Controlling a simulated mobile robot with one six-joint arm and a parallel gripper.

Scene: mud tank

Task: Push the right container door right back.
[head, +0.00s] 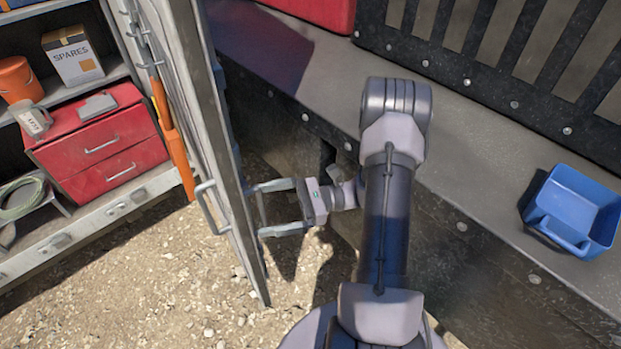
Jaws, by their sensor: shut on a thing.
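The right container door (200,110) stands open as a tall grey panel, seen at a steep angle, left of the middle in the head view. A grey handle (207,208) shows on its left face. My gripper (262,208) is at the door's right side at about handle height, with one finger above the other. It is shut on the door, on what looks like a vertical bar on its right face; the exact contact is partly hidden. My arm reaches to it from the right.
Left of the door, the open container holds a red drawer chest (100,145), an orange bucket (18,80) and a SPARES box (72,55). A grey ledge (300,75) runs along the right, with a blue tray (575,208) on it. Gravel (140,290) is clear below.

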